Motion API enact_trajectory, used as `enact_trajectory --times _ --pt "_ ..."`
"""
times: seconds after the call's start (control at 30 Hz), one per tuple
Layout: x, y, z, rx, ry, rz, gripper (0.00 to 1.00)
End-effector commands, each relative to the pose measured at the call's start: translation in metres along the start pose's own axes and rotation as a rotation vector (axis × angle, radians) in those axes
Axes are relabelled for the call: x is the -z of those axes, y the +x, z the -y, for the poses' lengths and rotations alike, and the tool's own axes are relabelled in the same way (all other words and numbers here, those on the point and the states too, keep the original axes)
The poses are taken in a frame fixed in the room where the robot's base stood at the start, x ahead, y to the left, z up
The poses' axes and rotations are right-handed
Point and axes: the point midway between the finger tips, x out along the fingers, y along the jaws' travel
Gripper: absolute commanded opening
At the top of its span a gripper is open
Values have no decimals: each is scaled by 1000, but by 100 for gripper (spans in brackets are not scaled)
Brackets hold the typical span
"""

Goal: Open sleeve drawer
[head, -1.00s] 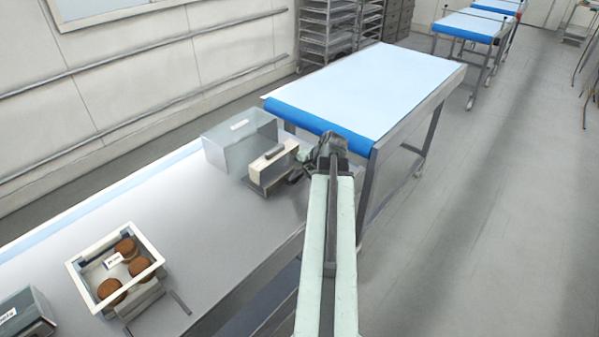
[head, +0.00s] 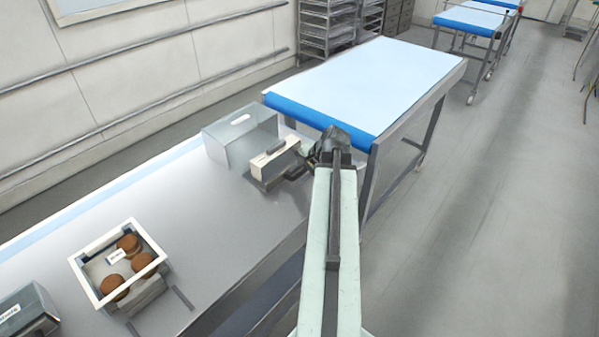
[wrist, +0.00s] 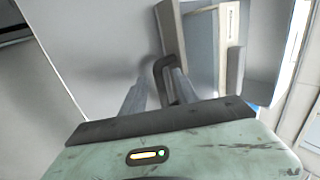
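In the wrist view, a dark bent handle (wrist: 160,68) stands between my two grey fingers (wrist: 158,92). The fingers are apart, with gaps beside the handle, and do not look clamped on it.
A cream-rimmed tray (head: 82,268) with several brown rounds stands at the table's near left. Another grey box (head: 28,312) is at the lower left corner. A blue-edged conveyor table (head: 370,80) stands behind my gripper. The table's middle (head: 190,215) is clear.

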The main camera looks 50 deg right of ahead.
Motion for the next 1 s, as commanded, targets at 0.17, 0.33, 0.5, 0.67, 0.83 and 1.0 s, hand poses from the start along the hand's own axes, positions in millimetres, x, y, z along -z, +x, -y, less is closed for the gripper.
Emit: enact_trajectory --times 0.17,0.33,0.5,0.67,0.83,1.0 --pt "-1 -40 4 0 1 -1 36" --pt "-1 -68 3 -1 0 0 36" --pt "-1 -69 0 0 -2 1 36" --pt "-1 -68 0 0 -2 1 36" --pt "-1 -68 0 0 -2 1 36" --pt "-1 -68 0 0 -2 1 36"
